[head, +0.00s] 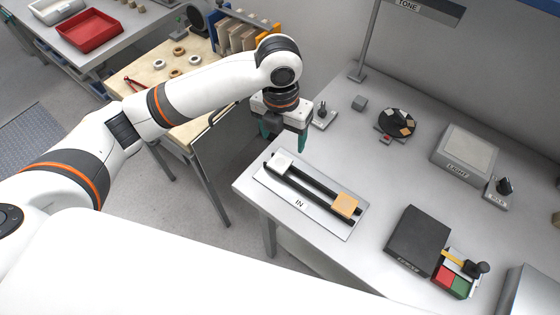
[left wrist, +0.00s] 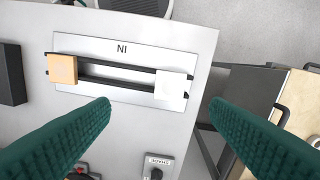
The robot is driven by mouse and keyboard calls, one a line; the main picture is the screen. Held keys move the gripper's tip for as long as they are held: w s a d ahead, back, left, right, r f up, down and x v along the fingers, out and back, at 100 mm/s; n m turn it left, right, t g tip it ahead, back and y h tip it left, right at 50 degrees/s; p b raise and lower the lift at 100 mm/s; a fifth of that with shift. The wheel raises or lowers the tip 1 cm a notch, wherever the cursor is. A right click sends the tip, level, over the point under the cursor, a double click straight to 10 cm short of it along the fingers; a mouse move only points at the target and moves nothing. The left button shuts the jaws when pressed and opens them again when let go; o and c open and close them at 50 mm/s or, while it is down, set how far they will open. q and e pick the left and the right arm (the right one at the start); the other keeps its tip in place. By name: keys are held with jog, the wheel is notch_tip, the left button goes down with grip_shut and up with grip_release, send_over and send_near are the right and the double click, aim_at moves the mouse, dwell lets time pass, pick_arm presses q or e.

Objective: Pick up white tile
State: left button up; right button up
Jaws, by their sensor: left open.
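The white tile (head: 281,161) lies on the left end of the two black rails of the IN plate (head: 350,233). It also shows in the left wrist view (left wrist: 172,84), at the right end of the rails there. A tan tile (head: 345,204) sits at the other end of the rails and shows in the left wrist view too (left wrist: 63,69). My left gripper (head: 283,147) is above the table's back-left side, just behind the white tile. Its green fingers (left wrist: 160,112) are wide apart with nothing between them, and the tile is beyond the fingertips. My right gripper is not in view.
A round black dish of tiles (head: 397,123), a LIGHT box (head: 465,153) and small knobs are at the back. The table's left edge is near the plate.

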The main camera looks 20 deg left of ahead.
pick_arm(q)
jog(key=a+m, duration=0.1)
jog(key=p, duration=0.2)
send_over(278, 164)
notch_tip(278, 164, down, 6)
jog(key=shift+w+r, duration=0.15)
jog(key=shift+r, duration=0.05)
jog(key=f, duration=0.3)
jog(key=f+p, duration=0.1)
jog(key=shift+s+f, duration=0.15)
jog(key=shift+s, duration=0.1)
jog(key=shift+f, duration=0.45)
jog(key=c, duration=1.1)
jog(key=shift+w, duration=0.1)
jog(key=shift+r, duration=0.15)
